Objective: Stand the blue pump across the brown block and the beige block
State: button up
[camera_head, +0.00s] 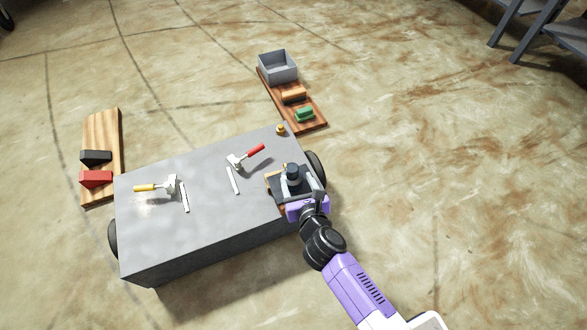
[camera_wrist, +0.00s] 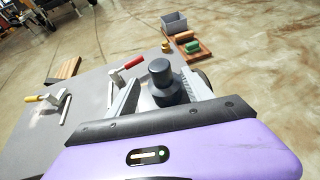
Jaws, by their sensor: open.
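A dark blue-grey pump (camera_head: 292,172) stands upright at the right end of the grey cart top, beside a brown-orange edged base (camera_head: 275,185). In the wrist view the pump (camera_wrist: 161,82) is a stepped cylinder between the two grey fingers of my open gripper (camera_wrist: 160,88). Whether the fingers touch it I cannot tell. In the head view my gripper (camera_head: 291,186) is low over the cart's right end and partly hides the pump's foot. An orange-brown block (camera_head: 293,96) lies on the rear plank.
The grey cart (camera_head: 205,205) carries a yellow-handled lever (camera_head: 150,188), a red-handled lever (camera_head: 250,155) and a small yellow knob (camera_head: 281,129). A left plank (camera_head: 103,130) holds black and red blocks. The rear plank (camera_head: 312,122) holds a green block and grey bin (camera_head: 277,67).

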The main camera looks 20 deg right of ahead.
jog(key=p+v, duration=0.1)
jog(key=v, duration=0.4)
jog(key=s+d+r+n+t, duration=0.1)
jog(key=s+d+r+n, duration=0.1)
jog(key=s+r+n, duration=0.5)
jog(key=s+d+r+n+t, duration=0.1)
jog(key=s+d+r+n, duration=0.2)
jog(key=s+n, duration=0.8)
jog(key=s+a+r+n+y, duration=0.1)
jog(key=s+r+n, duration=0.5)
jog(key=n, duration=0.4)
jog(key=s+a+r+n+y, duration=0.1)
jog(key=s+a+r+n, duration=0.1)
jog(key=s+r+n, duration=0.4)
jog(key=s+n, duration=0.2)
jog(key=n, duration=0.1)
jog(key=shift+s+n+g, duration=0.3)
jog(key=shift+n, duration=0.1)
jog(key=shift+a, duration=0.1)
notch_tip(320, 180, up, 25)
jog(key=p, duration=2.5)
jog(key=shift+r, duration=0.2)
